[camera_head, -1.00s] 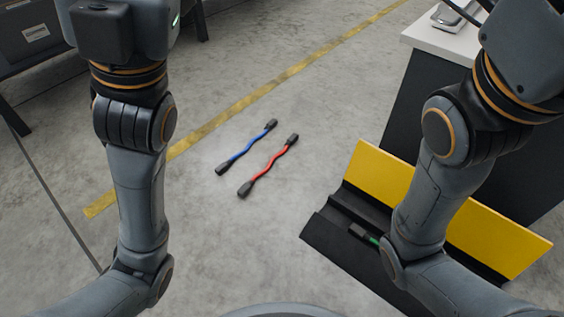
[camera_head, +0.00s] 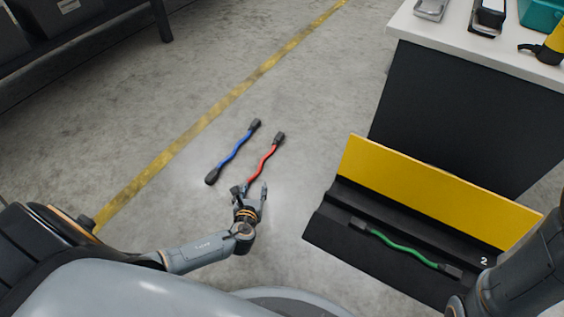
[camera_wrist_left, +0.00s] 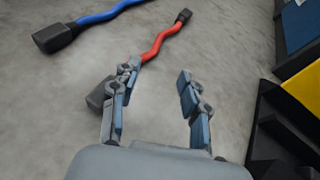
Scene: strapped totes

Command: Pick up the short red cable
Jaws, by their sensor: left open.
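The short red cable (camera_head: 263,163), with black end connectors, lies on the concrete floor in the head view. It also shows in the left wrist view (camera_wrist_left: 160,42), running away from my gripper. My left gripper (camera_head: 252,186) is open and low over the cable's near end. In the left wrist view its fingers (camera_wrist_left: 161,82) are apart. The near black connector (camera_wrist_left: 101,93) shows partly behind the left finger, so the cable's end is not centred between the fingers. I cannot tell whether the finger touches it. My right gripper is out of view; only part of my right arm shows.
A blue cable (camera_head: 234,153) lies just left of the red one. At right is a black and yellow holder (camera_head: 435,205) with a green cable (camera_head: 405,247) in it. A white-topped counter (camera_head: 450,40) stands behind. The floor around the cables is clear.

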